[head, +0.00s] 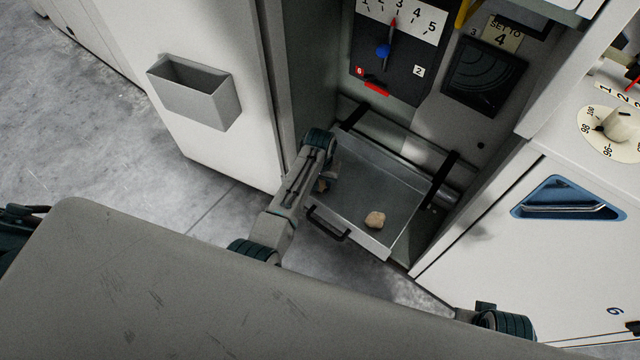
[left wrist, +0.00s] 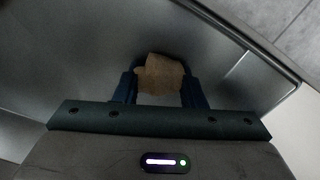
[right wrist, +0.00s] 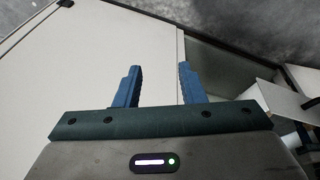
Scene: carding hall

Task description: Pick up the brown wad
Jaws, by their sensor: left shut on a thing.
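A brown wad (left wrist: 160,76) sits between the two blue fingers of my left gripper (left wrist: 159,88) in the left wrist view. The gripper is shut on it, over the grey metal drawer (head: 352,220). In the head view my forearm hides most of the gripper, and a bit of brown (head: 324,185) shows beside it. A paler tan wad (head: 375,219) lies on the drawer floor near its front right corner. My right gripper (right wrist: 157,88) is open and empty in the right wrist view, with white panels beyond it.
The drawer has a black front handle (head: 327,226) and stands pulled out under a dial panel (head: 398,45). A grey bin (head: 195,92) hangs on the white cabinet door at left. A white machine with a blue recessed handle (head: 568,200) stands at right.

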